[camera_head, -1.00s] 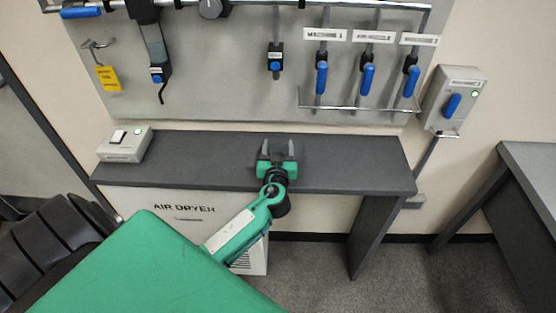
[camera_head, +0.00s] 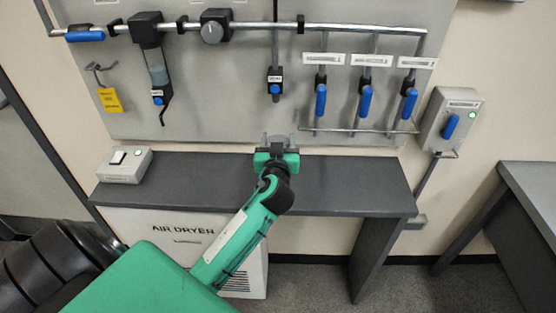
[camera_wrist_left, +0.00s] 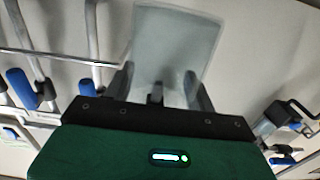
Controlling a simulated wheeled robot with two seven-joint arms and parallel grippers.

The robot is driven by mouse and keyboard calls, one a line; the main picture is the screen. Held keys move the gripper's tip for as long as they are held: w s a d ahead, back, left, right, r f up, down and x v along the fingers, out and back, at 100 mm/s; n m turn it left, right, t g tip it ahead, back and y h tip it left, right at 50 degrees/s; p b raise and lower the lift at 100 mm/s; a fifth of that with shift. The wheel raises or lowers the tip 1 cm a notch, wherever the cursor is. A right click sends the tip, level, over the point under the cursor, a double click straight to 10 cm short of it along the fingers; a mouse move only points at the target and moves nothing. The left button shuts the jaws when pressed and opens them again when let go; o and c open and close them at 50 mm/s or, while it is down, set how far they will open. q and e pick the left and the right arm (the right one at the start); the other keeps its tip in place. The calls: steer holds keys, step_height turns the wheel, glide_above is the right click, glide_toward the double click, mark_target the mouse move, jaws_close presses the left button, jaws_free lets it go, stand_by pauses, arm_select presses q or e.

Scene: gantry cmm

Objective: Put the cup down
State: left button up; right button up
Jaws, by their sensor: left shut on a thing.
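My left gripper (camera_head: 278,142) is over the back part of the dark shelf (camera_head: 345,180), in front of the grey wall panel. In the left wrist view my left gripper (camera_wrist_left: 160,92) is shut on a pale, see-through cup (camera_wrist_left: 175,42), held between its two dark fingers. In that view the cup widens away from the gripper, and its lower part is partly hidden by the fingers. In the head view I cannot clearly make out the cup. My right gripper is not in view.
A switch box (camera_head: 124,165) sits at the shelf's left end. The panel (camera_head: 225,95) carries pipes and blue-handled valves (camera_head: 321,100) above the shelf. A yellow tag (camera_head: 110,100) hangs at left. The shelf's right part is clear. Another table (camera_head: 530,185) stands at right.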

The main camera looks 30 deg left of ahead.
arm_select(q)
step_height(320, 180, up, 9)
steer(key=s+d+f+m+t+h, duration=0.2)
steer(key=s+d+f+m+h, duration=0.4)
steer(key=s+d+f, duration=0.8)
steer(key=d+f+h, duration=0.1)
steer(key=h, duration=0.2)
steer(key=shift+s+d+f+t, duration=0.2)
steer(key=shift+d+f+t, duration=0.05)
steer(key=shift+f+t, duration=0.05)
